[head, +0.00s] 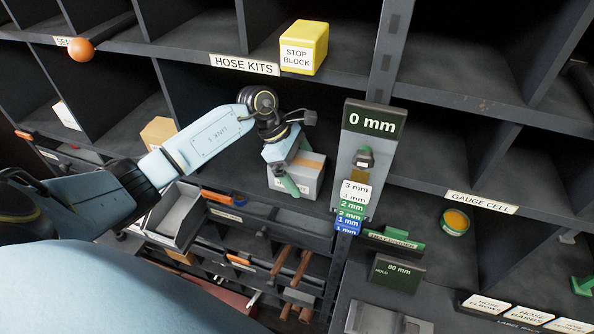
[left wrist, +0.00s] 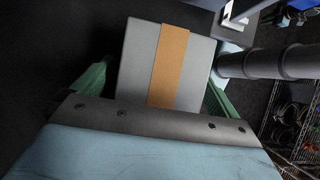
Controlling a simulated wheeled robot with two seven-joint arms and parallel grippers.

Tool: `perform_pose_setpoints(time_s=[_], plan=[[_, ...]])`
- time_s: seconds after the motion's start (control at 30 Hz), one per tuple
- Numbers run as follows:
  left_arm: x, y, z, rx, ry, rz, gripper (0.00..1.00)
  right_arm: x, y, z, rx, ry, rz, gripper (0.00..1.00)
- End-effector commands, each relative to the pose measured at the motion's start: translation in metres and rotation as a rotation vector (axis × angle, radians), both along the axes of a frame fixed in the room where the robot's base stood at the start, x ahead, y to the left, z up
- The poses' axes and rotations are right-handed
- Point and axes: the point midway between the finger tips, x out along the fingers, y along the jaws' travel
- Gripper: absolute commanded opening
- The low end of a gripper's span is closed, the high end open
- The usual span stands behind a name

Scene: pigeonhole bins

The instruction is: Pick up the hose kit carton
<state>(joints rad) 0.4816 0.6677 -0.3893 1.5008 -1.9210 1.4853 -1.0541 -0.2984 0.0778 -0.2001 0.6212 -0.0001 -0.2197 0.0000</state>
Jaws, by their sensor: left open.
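The hose kit carton (head: 312,178) is a grey-white box with an orange-brown tape strip and a label, mostly hidden behind my gripper. It stands in the pigeonhole below the HOSE KITS label (head: 244,64). In the left wrist view the carton (left wrist: 195,60) is straight ahead, its taped face between the green fingers. My left gripper (head: 290,168) is open at the carton, one green finger showing in front of it. In the left wrist view the fingers (left wrist: 158,88) lie on both sides of the carton; I cannot tell whether they touch it. My right gripper is not in view.
A yellow stop block (head: 303,48) sits on the shelf above. A gauge post marked 0 mm (head: 374,122) stands right of the carton, close to my gripper. A tan box (head: 158,132) is in the bin to the left. An open grey drawer (head: 178,215) juts out below.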

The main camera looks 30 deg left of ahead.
Motion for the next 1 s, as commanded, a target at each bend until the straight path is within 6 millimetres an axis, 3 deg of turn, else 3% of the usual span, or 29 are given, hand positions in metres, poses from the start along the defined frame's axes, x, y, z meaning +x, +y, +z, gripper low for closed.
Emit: perform_pose_setpoints(time_s=[0.6, 1.0], plan=[[0.0000, 0.0002, -0.0041, -0.001, 0.000, 0.000, 0.97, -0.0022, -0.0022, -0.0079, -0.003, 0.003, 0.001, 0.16], [-0.0002, 0.0000, -0.0037, 0.000, 0.001, 0.000, 0.45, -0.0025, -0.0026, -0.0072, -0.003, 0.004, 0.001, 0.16]])
